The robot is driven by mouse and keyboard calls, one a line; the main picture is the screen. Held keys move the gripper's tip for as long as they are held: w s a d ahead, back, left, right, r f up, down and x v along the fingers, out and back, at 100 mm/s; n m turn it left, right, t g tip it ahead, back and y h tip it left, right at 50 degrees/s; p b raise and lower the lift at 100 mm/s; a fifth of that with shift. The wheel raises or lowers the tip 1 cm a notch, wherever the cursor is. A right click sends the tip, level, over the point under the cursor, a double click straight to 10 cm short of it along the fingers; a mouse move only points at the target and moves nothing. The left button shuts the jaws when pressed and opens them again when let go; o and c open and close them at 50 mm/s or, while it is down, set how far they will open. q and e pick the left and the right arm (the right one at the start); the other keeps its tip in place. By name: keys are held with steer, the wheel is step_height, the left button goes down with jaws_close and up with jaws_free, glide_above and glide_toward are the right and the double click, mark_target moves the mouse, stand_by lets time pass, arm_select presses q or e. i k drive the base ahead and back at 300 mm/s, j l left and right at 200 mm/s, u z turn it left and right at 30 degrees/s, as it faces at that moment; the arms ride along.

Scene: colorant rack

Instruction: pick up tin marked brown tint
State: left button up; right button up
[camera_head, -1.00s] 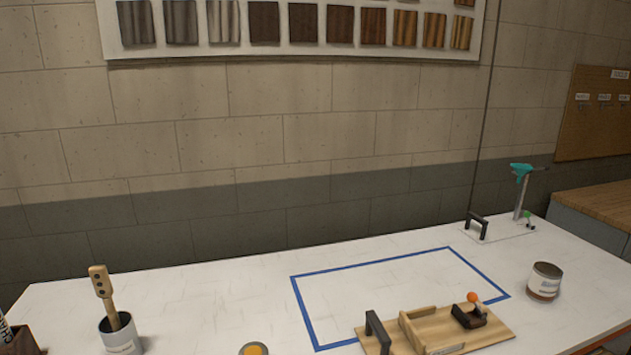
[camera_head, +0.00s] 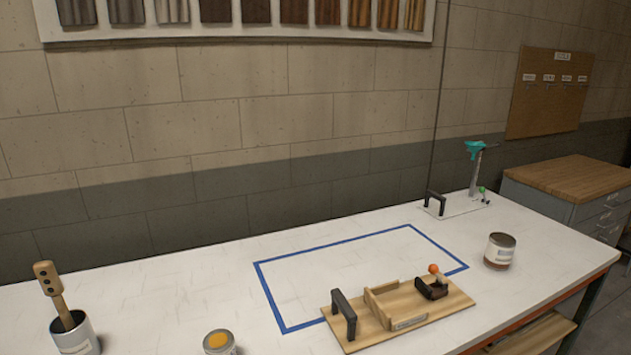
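A tin with a pale label and brownish contents (camera_head: 500,251) stands upright at the right end of the white table; its label text is too small to read. A smaller tin with a yellow-orange top (camera_head: 219,342) stands at the table's front edge, partly cut off by the frame. I cannot tell from the labels which tin is marked brown tint. Neither of my grippers is in view.
The white table (camera_head: 180,275) has a blue taped rectangle (camera_head: 262,283). A wooden jig with black handles (camera_head: 375,327) lies across its front edge. A can holding a wooden stick (camera_head: 75,335) stands left. A teal-topped stand (camera_head: 476,165) is at the back right. A wooden-topped cabinet (camera_head: 570,180) stands beyond.

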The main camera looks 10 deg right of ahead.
mark_target(501, 246)
steer(key=z, duration=1.3)
